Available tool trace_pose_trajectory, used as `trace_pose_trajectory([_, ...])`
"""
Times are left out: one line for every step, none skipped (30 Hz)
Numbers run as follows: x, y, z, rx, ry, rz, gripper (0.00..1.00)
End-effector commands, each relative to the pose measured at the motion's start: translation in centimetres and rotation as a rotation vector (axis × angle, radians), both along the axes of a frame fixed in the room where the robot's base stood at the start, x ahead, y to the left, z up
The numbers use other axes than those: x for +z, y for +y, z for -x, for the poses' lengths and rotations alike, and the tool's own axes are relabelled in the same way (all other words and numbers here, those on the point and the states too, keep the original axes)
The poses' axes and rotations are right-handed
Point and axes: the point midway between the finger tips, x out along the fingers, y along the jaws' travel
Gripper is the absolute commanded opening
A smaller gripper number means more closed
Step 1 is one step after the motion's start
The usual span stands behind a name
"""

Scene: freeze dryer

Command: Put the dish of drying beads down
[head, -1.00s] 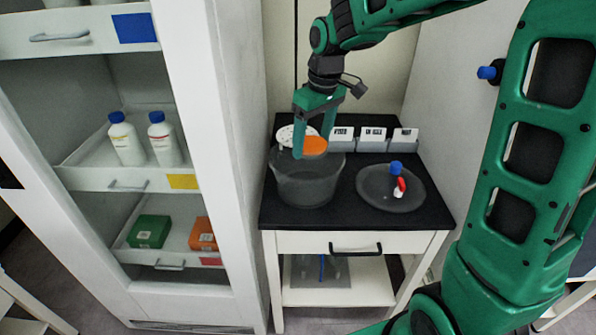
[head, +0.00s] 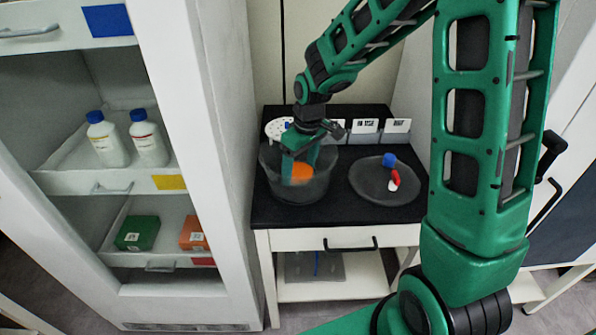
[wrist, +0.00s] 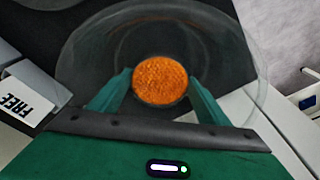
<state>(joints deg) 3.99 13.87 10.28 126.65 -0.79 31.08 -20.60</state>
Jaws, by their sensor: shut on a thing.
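The dish of drying beads (wrist: 160,80) is a small round dish full of orange beads. In the head view the orange beads (head: 300,172) show inside a large clear round vessel (head: 278,190) on the black counter. My gripper (head: 298,170) reaches down into the vessel from above. In the wrist view my gripper (wrist: 160,88) has one finger on each side of the dish and is shut on it. The vessel's wall (wrist: 240,60) surrounds the fingers. I cannot tell whether the dish touches the vessel's floor.
A round grey lid (head: 375,190) with a blue knob and a red-and-white piece lies right of the vessel. White label cards (head: 397,126) and a white perforated disc (head: 274,129) stand behind. A white cabinet (head: 215,200) rises close on the left.

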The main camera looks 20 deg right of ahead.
Motion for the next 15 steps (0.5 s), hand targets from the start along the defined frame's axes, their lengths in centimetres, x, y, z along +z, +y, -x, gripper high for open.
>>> trace_pose_trajectory([-0.71, 0.05, 0.09, 0.001, 0.003, 0.000, 0.43])
trace_pose_trajectory([-0.94, 0.06, 0.08, 0.001, 0.003, -0.001, 0.43])
trace_pose_trajectory([-1.08, 0.07, 0.08, 0.001, 0.001, 0.000, 0.43])
trace_pose_trajectory([-1.10, 0.08, 0.06, 0.001, 0.001, 0.000, 0.43])
trace_pose_trajectory([-1.08, 0.09, 0.05, 0.001, 0.000, -0.001, 0.43])
trace_pose_trajectory([-1.05, 0.09, 0.04, 0.002, 0.000, 0.000, 0.43])
trace_pose_trajectory([-1.05, 0.11, 0.04, 0.002, 0.000, 0.000, 0.43])
trace_pose_trajectory([-1.05, 0.12, 0.04, 0.002, 0.000, 0.000, 0.43])
trace_pose_trajectory([-1.05, 0.12, 0.03, 0.002, 0.000, -0.001, 0.43])
trace_pose_trajectory([-1.07, 0.13, 0.04, 0.002, 0.000, -0.001, 0.43])
trace_pose_trajectory([-1.12, 0.14, 0.04, 0.002, 0.000, -0.001, 0.43])
trace_pose_trajectory([-1.22, 0.15, 0.04, 0.002, 0.000, -0.001, 0.43])
trace_pose_trajectory([-1.25, 0.15, 0.05, 0.002, 0.000, -0.001, 0.72])
trace_pose_trajectory([-1.22, 0.16, 0.03, 0.002, 0.000, -0.001, 0.80])
trace_pose_trajectory([-1.22, 0.16, 0.03, 0.002, 0.000, -0.001, 0.89])
